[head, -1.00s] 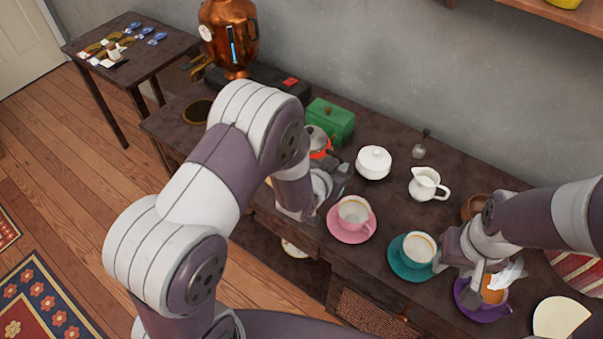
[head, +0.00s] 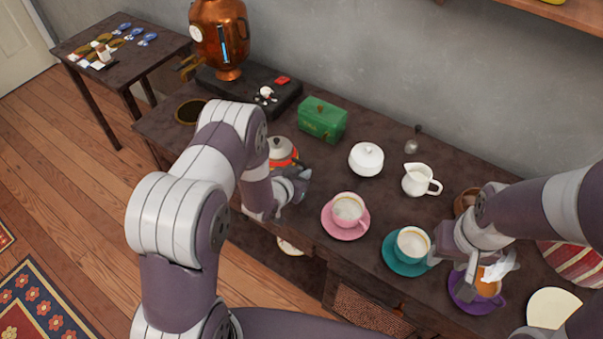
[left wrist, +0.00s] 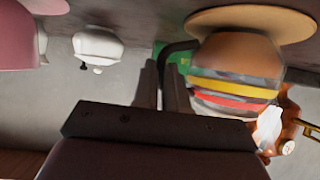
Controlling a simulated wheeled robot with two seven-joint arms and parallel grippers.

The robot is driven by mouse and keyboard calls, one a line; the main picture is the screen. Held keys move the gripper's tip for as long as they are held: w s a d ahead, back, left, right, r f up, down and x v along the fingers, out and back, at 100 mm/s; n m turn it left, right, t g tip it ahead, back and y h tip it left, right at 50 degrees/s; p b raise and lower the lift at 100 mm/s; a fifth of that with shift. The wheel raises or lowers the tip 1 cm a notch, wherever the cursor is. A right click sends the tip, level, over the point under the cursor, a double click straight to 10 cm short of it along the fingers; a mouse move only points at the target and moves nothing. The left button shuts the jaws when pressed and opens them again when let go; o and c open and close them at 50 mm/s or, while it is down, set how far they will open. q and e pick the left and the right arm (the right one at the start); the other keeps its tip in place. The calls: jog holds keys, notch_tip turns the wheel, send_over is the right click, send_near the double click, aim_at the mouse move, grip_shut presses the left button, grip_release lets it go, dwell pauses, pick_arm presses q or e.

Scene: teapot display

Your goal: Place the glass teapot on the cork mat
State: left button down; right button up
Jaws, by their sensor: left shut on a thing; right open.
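The glass teapot (head: 281,153), banded red and white with a pale lid, shows partly behind my left arm in the head view. In the left wrist view, which is upside down, the teapot (left wrist: 235,75) shows brown contents and yellow and red bands. My left gripper (left wrist: 172,85) is shut on its dark handle; the gripper (head: 298,184) also shows in the head view. The round cork mat (left wrist: 295,27) lies at the teapot's base; I cannot tell whether they touch. My arm hides the mat in the head view. My right gripper (head: 470,282) is open at the purple cup.
A green box (head: 322,119), white sugar bowl (head: 366,159) and white jug (head: 420,180) stand behind. A pink cup (head: 348,209) and teal cup (head: 412,244) stand on saucers to the right. The copper samovar (head: 218,35) stands at the back left.

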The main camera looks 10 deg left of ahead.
pick_arm(q)
jog(key=c, duration=1.5)
grip_release()
jog(key=shift+f, duration=0.1)
jog(key=o, duration=0.3)
jog(key=shift+o, duration=0.2)
jog(key=shift+s+r, duration=0.1)
jog(key=shift+r, duration=0.15)
jog(key=s+a+r+n+g+y, duration=0.1)
jog(key=s+r+g, duration=0.4)
jog(key=s+r, duration=0.3)
jog(key=s+a+r+n+g+y, duration=0.2)
jog(key=s+r+g, duration=0.3)
jog(key=s, duration=1)
notch_tip(320, 180, up, 3)
jog(key=shift+s+a+r, duration=0.1)
jog(key=shift+s+a, duration=0.2)
jog(key=shift+s, duration=0.05)
